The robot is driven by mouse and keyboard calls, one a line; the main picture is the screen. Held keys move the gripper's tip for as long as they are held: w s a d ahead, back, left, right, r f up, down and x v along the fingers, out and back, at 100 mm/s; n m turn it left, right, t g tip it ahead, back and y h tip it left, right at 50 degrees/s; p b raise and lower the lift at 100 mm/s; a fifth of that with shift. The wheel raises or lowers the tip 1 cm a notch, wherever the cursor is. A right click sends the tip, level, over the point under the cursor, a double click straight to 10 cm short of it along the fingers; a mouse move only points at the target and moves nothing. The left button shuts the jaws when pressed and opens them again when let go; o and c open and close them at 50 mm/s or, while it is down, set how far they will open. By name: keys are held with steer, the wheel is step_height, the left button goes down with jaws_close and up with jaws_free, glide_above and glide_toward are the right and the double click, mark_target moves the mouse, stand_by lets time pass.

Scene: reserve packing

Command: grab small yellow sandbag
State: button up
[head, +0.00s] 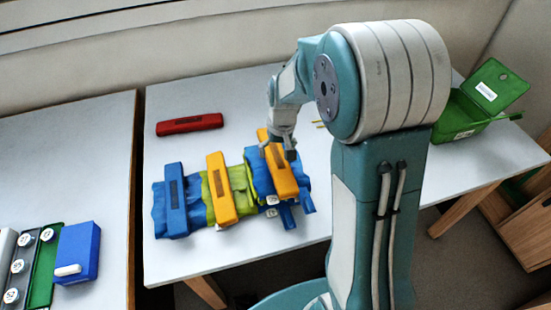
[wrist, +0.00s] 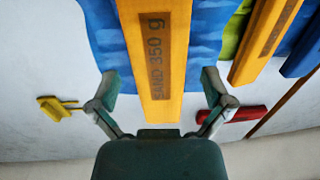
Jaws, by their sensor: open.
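Two yellow-orange sandbag bars lie across folded cloths on the white table. The right one (head: 282,174) reads "SAND 350 g" in the wrist view (wrist: 157,60); the other (head: 221,188) lies left of it and shows at the upper right of the wrist view (wrist: 264,42). I cannot tell which is smaller. My gripper (head: 283,146) is over the far end of the right bar. In the wrist view my gripper (wrist: 160,78) is open, with one finger on each side of that bar. I cannot tell whether the fingers touch it.
A blue bar (head: 176,199) lies on the cloth's left end. A red bar (head: 190,125) lies behind on bare table. A small yellow item (wrist: 54,109) lies left in the wrist view. An open green box (head: 464,112) stands right. A blue box (head: 78,252) is on the left table.

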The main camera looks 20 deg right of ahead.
step_height(320, 180, down, 2)
steer(key=shift+a+f, duration=0.1)
steer(key=shift+f, duration=0.15)
steer(key=c, duration=1.2)
